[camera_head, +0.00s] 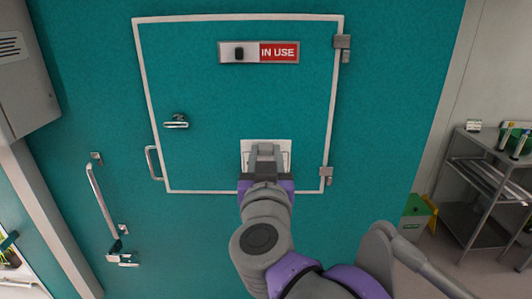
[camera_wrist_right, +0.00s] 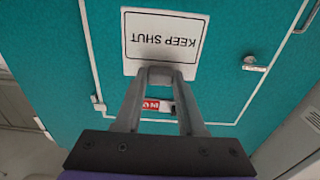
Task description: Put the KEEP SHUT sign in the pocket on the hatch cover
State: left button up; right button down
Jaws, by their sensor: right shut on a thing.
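The hatch cover (camera_head: 220,100) is a teal panel with a white frame, facing me in the head view. My right gripper (camera_head: 265,150) is in front of its lower part, shut on the white KEEP SHUT sign (camera_head: 246,150). In the right wrist view the fingers (camera_wrist_right: 160,74) grip one edge of the sign (camera_wrist_right: 165,45), whose black-bordered lettering appears upside down, as does the rest of that picture. The gripper covers the middle of the sign in the head view. I cannot make out the pocket or whether the sign touches it. My left gripper is not in view.
An IN USE slider (camera_head: 258,52) is at the cover's top. A latch (camera_head: 176,122) and a handle (camera_head: 153,162) are on its left, hinges (camera_head: 342,42) on its right. A long door handle (camera_head: 103,197) is lower left. A metal trolley (camera_head: 480,185) stands at right.

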jog(key=shift+w+f, duration=0.45)
jog(key=shift+w, duration=1.35)
jog(key=shift+w+f, duration=0.45)
jog(key=shift+w, duration=1.3)
jog(key=shift+w+f, duration=0.45)
jog(key=shift+w, duration=1.35)
jog(key=shift+f+b, duration=0.1)
jog(key=shift+b, duration=0.2)
jog(key=shift+s, duration=0.1)
jog(key=shift+w, duration=0.2)
jog(key=shift+s+b, duration=0.1)
jog(key=shift+b, duration=0.35)
jog(key=shift+f, duration=0.25)
